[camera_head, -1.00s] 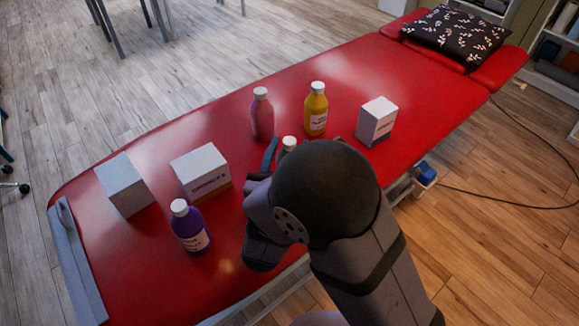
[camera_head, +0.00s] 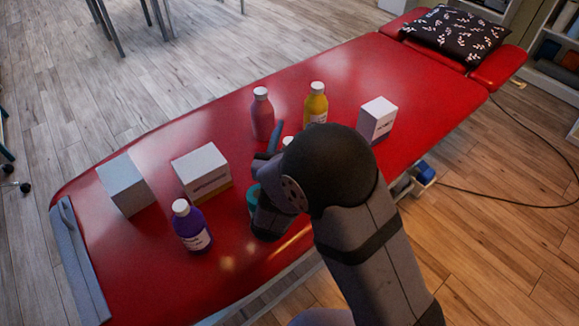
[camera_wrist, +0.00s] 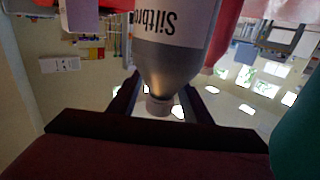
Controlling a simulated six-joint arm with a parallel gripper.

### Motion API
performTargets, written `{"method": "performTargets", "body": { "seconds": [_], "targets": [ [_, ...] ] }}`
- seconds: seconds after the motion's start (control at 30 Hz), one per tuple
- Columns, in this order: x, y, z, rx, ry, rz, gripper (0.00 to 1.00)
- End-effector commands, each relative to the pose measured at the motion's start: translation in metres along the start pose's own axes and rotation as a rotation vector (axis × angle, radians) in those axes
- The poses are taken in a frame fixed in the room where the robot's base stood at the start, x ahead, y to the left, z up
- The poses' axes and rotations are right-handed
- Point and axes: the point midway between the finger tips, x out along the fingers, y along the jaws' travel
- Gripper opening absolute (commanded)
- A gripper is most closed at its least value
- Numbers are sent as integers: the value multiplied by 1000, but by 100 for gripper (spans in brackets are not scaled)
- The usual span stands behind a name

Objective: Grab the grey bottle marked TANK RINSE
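A grey bottle (camera_wrist: 168,62) with a pale cap fills the middle of the wrist view, where it appears upside down. The part of its label that shows reads something like "Siltbo…"; I see no TANK RINSE lettering. In the head view only a white cap (camera_head: 287,140) shows beside my arm; the body below is hidden. My gripper (camera_wrist: 160,98) has its two dark fingers apart, one on each side of the bottle's neck and shoulder. Contact cannot be told. In the head view my gripper (camera_head: 268,165) is low over the red couch, largely hidden by my wrist.
On the red couch (camera_head: 150,255) stand a pink bottle (camera_head: 262,115), a yellow bottle (camera_head: 315,105), a purple bottle (camera_head: 191,226) and white boxes (camera_head: 203,173) (camera_head: 377,120). A grey box (camera_head: 125,186) is at left. A teal object (camera_head: 253,196) is close beside my gripper.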

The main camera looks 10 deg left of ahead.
Motion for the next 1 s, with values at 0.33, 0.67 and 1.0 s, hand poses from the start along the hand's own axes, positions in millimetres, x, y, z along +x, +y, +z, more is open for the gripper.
{"method": "performTargets", "body": {
  "seconds": [0.33, 0.67, 1.0],
  "targets": [
    [0, 0, 0, 1, 0, 0, 0],
    [0, 0, 0, 1, 0, 0, 0],
    [0, 0, 0, 2, 0, -1, 0]
  ]
}}
